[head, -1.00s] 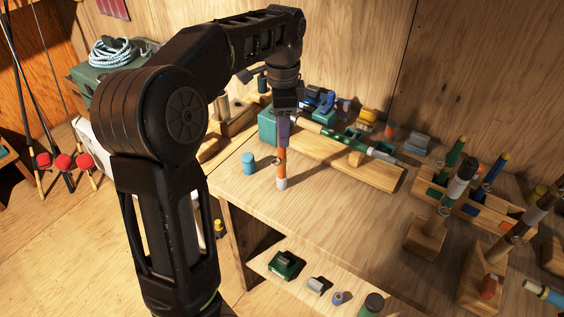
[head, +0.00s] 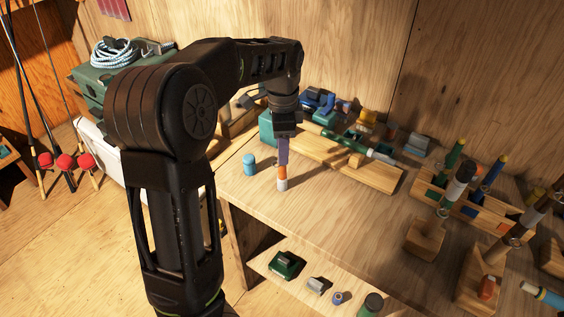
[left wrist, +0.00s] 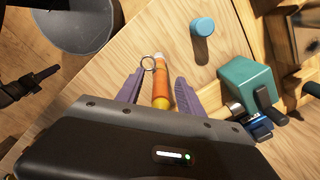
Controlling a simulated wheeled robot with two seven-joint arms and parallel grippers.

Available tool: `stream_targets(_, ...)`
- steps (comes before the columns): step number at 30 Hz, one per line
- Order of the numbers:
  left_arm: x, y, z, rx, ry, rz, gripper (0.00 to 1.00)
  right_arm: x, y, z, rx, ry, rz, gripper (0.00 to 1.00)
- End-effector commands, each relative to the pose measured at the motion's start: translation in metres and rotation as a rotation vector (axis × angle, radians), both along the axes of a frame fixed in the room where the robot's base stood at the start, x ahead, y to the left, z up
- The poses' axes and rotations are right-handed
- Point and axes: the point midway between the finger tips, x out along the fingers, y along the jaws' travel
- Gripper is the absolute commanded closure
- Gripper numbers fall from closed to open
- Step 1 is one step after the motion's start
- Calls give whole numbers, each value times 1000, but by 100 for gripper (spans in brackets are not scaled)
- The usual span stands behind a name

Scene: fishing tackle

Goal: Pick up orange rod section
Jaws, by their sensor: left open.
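The orange rod section (head: 282,174) stands upright on the bench top in the head view, with a whitish lower end. My left gripper (head: 283,152) points down over it, and its purple fingers hide the upper part. In the left wrist view the orange rod section (left wrist: 161,88) lies between the two purple fingers of my left gripper (left wrist: 158,88), with a gap on each side. A small metal ring shows at its side, and its far end is pale. The left gripper is open. My right gripper is not in view.
A blue cylinder (head: 249,164) stands close by on the left; it also shows in the left wrist view (left wrist: 203,27). A teal block (left wrist: 247,82) is near the right finger. A wooden rod rest (head: 370,174) lies behind. Racks with rods stand at the right.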

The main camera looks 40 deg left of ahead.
Motion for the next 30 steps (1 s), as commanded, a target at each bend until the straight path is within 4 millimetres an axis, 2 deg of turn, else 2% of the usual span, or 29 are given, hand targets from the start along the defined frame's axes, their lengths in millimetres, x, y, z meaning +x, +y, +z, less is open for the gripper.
stream_targets(11,0,0,0,0,0,0,56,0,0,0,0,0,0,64)
stream_targets(27,0,0,0,0,0,0,100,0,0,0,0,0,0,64)
stream_targets(30,0,0,0,0,0,0,100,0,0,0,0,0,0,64)
